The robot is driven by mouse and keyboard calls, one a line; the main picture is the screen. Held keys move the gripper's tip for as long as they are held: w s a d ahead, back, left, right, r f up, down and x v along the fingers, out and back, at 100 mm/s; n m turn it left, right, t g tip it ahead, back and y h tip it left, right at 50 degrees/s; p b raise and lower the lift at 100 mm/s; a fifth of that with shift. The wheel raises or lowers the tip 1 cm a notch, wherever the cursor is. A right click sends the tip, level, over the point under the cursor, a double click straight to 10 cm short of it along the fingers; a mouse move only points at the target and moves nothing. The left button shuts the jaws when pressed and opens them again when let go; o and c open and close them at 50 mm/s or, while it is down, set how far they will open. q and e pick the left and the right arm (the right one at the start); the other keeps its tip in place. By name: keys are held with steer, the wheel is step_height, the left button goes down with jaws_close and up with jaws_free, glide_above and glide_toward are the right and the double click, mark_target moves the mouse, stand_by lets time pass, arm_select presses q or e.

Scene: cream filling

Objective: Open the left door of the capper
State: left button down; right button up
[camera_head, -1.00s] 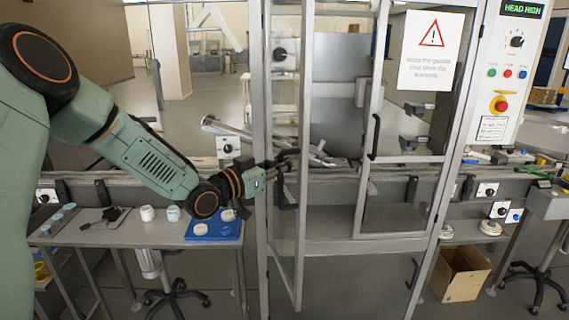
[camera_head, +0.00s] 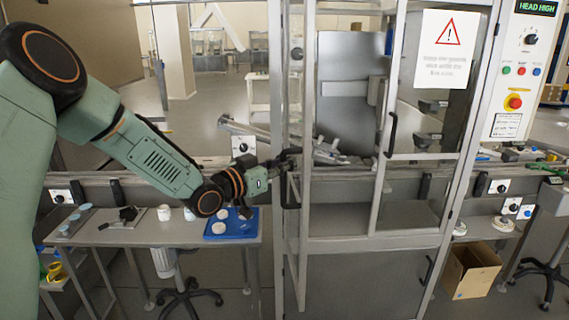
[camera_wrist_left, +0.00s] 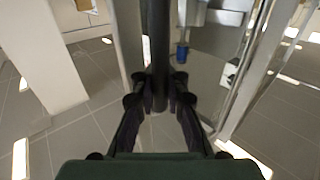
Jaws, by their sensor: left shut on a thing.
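The capper's left door (camera_head: 308,110) is a glazed metal-framed door that stands swung out towards me, seen nearly edge-on. Its black handle (camera_head: 290,190) is on the door frame. My left gripper (camera_head: 289,158) is at the top of this handle and shut on it. In the left wrist view the dark handle bar (camera_wrist_left: 159,45) runs between the two fingers of my left gripper (camera_wrist_left: 160,88). The fingers partly hide the handle's upper end in the head view. My right gripper is not in view.
The capper's right door (camera_head: 425,130) has its own black handle (camera_head: 391,134) and looks closed. A side table (camera_head: 150,233) with a blue tray (camera_head: 232,228) stands at the left. A stool (camera_head: 180,285) is below it. A cardboard box (camera_head: 472,270) is on the floor at right.

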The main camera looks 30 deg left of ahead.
arm_select(q)
steer(key=shift+s+a+f, duration=0.25)
steer(key=shift+s+a, duration=0.2)
steer(key=shift+s, duration=0.05)
steer(key=shift+w+d, duration=0.3)
steer(key=shift+d, duration=0.25)
steer(key=c, duration=1.8)
jaws_free()
steer(key=shift+c, duration=0.2)
steer(key=shift+o, duration=0.8)
steer(key=shift+s+a+r, duration=0.1)
steer(key=shift+s+a, duration=0.05)
steer(key=shift+o, duration=0.2)
steer(key=shift+s+a+r, duration=0.2)
steer(key=shift+s, duration=0.1)
steer(key=v, duration=0.7)
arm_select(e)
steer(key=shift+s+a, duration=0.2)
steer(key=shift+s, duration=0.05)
arm_select(q)
steer(key=shift+w+d, duration=0.1)
steer(key=shift+w, duration=0.1)
